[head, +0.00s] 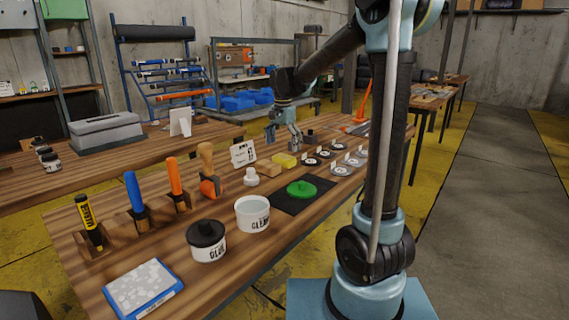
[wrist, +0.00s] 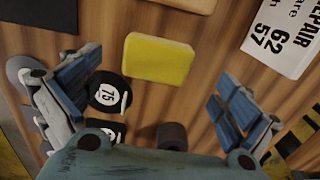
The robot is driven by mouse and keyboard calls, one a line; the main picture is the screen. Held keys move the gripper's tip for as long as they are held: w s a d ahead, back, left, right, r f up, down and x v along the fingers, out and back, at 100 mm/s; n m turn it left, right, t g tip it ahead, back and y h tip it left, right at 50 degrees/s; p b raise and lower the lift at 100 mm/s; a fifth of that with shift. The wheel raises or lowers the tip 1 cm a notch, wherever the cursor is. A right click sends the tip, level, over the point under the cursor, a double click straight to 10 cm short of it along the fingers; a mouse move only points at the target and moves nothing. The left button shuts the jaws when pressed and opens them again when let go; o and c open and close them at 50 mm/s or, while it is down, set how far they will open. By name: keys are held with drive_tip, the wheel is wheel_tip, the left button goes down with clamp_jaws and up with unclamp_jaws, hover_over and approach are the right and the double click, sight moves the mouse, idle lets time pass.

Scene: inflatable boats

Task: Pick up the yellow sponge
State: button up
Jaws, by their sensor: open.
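The yellow sponge (head: 285,160) lies flat on the wooden workbench in the head view, beside a tan block. In the wrist view the sponge (wrist: 157,60) is fully visible, lying beyond the fingertips and roughly centred between them. My gripper (head: 284,142) is above the bench, close to the sponge and apart from it. In the wrist view my gripper (wrist: 155,98) has its two fingers spread wide, with nothing held between them.
A tan block (head: 268,170) and a white sign card (head: 244,153) stand near the sponge. Round discs (head: 341,170) lie to its right. A green lid (head: 301,188) sits on a black mat (head: 283,206). A white tub (head: 252,214) and a glue pot (head: 206,241) are nearer.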

sight(284, 156)
drive_tip(key=shift+w+d+f, duration=0.1)
drive_tip(key=shift+f, duration=1.25)
drive_tip(key=shift+d+f, duration=0.1)
drive_tip(key=shift+f, duration=1.25)
drive_tip(key=shift+c, duration=0.5)
drive_tip(key=c, duration=0.9)
